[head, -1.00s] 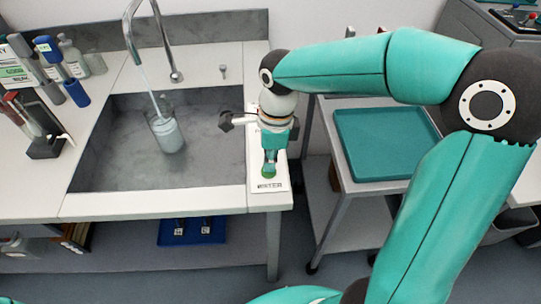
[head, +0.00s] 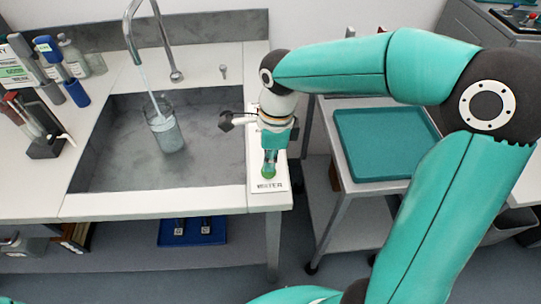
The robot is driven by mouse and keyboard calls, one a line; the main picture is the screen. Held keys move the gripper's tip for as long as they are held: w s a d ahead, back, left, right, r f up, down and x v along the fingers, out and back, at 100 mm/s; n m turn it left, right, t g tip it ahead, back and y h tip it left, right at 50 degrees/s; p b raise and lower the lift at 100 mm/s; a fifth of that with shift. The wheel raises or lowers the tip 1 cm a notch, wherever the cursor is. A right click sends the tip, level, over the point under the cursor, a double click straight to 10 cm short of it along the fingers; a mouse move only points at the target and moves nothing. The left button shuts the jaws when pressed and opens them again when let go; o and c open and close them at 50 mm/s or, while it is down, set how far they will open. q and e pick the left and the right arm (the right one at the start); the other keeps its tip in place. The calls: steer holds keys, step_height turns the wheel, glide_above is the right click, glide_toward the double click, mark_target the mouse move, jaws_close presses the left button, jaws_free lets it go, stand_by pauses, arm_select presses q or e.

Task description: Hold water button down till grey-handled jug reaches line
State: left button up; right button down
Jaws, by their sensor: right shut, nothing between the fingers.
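The clear jug (head: 167,134) stands upright in the sink under the tap (head: 136,40). A thin stream of water (head: 150,90) runs from the tap into it. Pale water fills much of the jug; its handle and fill line are too small to make out. The green water button (head: 268,173) sits on a white panel marked WATER (head: 270,187) at the sink's right edge. My right gripper (head: 269,163) is shut and empty, pointing down with its tips on the button and partly hiding it. My left gripper is not in view.
The grey sink basin (head: 110,150) is otherwise clear. Bottles (head: 72,58) and a rack with tubes (head: 42,147) stand on the counter at left. A teal tray (head: 385,145) lies on a cart at right. A blue tray (head: 192,232) is on the shelf below.

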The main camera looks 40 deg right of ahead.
steer(key=shift+s+a+f, duration=0.1)
steer(key=shift+s+f, duration=0.15)
steer(key=shift+f, duration=0.25)
steer(key=shift+r+p, duration=0.45)
steer(key=shift+r, duration=0.05)
steer(key=r+p, duration=0.2)
steer(key=r, duration=0.1)
steer(key=r+p, duration=0.1)
steer(key=shift+w+d+r+p, duration=0.2)
steer(key=shift+w+d+p, duration=0.1)
steer(key=shift+w+d, duration=0.05)
step_height(320, 180, up, 9)
steer(key=d, duration=0.1)
steer(key=shift+w+r, duration=0.15)
steer(key=shift+r, duration=0.05)
steer(key=shift+d, duration=0.1)
